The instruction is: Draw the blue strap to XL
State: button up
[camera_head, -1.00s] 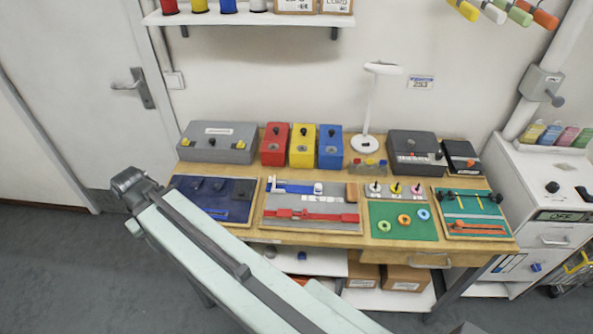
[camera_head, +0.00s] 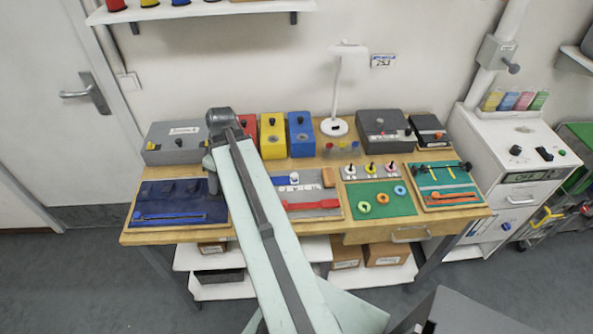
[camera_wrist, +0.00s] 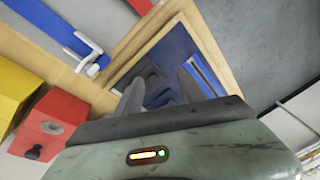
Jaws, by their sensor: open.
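The blue strap (camera_head: 280,181) lies along the top of a grey board (camera_head: 328,195), with a white buckle (camera_head: 294,178) on it and a pale label strip below. My arm hides the board's left part in the head view. The strap's blue end (camera_wrist: 98,66) and white buckle (camera_wrist: 84,48) show at upper left in the wrist view. My gripper (camera_wrist: 162,88) is open and empty, its two fingers over the dark blue board (camera_wrist: 150,58). It is apart from the strap, to the left of it on the bench. The size marks are too small to read.
A red strap (camera_head: 312,205) lies below the blue one. Red, yellow (camera_head: 273,135) and blue (camera_head: 301,134) boxes and a white lamp (camera_head: 335,125) stand behind. A green board (camera_head: 385,208) with rings lies to the right. The dark blue board (camera_head: 150,195) carries another blue strip.

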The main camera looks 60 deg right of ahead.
jog(key=s+d+t, duration=0.1)
jog(key=s+d, duration=0.8)
jog(key=d, duration=0.4)
jog(key=n+t, duration=0.1)
jog(key=t, duration=0.1)
send_near(294, 174)
jog(key=shift+h, duration=0.4)
jog(key=b+x, duration=0.7)
jog(key=x, duration=0.1)
jog(key=shift+s+a, duration=0.1)
jog(key=shift+a, duration=0.3)
grip_shut()
jog(key=shift+r, duration=0.1)
